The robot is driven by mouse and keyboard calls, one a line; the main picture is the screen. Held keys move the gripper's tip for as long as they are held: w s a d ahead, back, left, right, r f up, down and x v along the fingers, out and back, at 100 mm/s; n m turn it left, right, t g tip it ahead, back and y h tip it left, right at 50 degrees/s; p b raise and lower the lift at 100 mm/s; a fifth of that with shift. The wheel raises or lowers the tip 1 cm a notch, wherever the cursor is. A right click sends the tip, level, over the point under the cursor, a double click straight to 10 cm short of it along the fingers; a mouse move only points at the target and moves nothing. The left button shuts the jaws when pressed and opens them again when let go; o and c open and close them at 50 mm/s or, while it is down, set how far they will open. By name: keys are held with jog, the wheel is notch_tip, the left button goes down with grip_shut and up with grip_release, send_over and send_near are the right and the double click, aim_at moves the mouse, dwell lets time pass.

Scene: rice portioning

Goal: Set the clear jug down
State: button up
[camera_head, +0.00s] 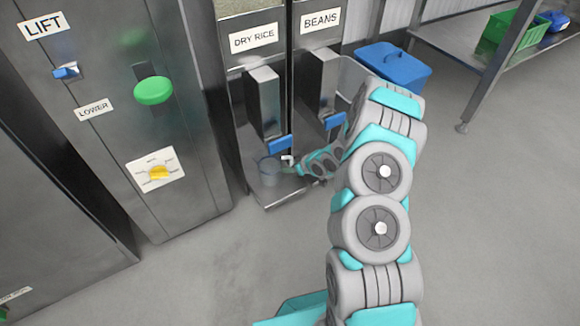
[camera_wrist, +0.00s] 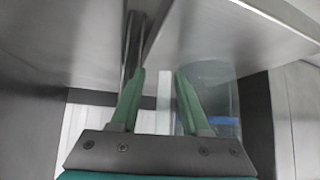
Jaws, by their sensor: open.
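The clear jug (camera_head: 269,172) is see-through and faint. It looks upright on the low metal ledge (camera_head: 285,199) under the spout marked DRY RICE. My gripper (camera_head: 290,161) is at the jug's right side in the head view. In the wrist view my gripper (camera_wrist: 158,76) has its two green fingers apart. A clear curved wall, likely the jug (camera_wrist: 217,88), shows behind and right of the right finger. A pale upright strip shows between the fingers; I cannot tell if it is the jug's handle. Any contact with the jug is unclear.
The DRY RICE spout (camera_head: 262,100) hangs above the jug, with a blue lever (camera_head: 279,146). The BEANS spout (camera_head: 318,82) stands to its right. A lift panel (camera_head: 120,110) is at left. A blue-lidded bin (camera_head: 393,66) stands behind my arm. The floor at right is clear.

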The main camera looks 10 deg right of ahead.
jog(key=s+d+r+m+g+h+p, duration=0.1)
jog(key=s+d+r+m+g+h, duration=0.2)
jog(key=s+r, duration=0.85)
jog(key=s+d+r+g+h, duration=0.1)
jog(key=s+d+r+h, duration=0.3)
jog(key=s+r, duration=0.75)
jog(key=s+a+r+m+g, duration=0.1)
jog(key=s+a+r, duration=0.2)
jog(key=s, duration=0.5)
jog(key=s+a+r+m+g+y, duration=0.1)
jog(key=s+a+r+g, duration=0.1)
jog(key=s+r, duration=0.4)
jog(key=s+a+r+m+g+y, duration=0.1)
jog(key=s+a+r, duration=0.3)
jog(key=s, duration=0.7)
jog(key=shift+a+r+g, duration=0.25)
jog(key=shift+r+g, duration=0.35)
jog(key=shift+g, duration=0.1)
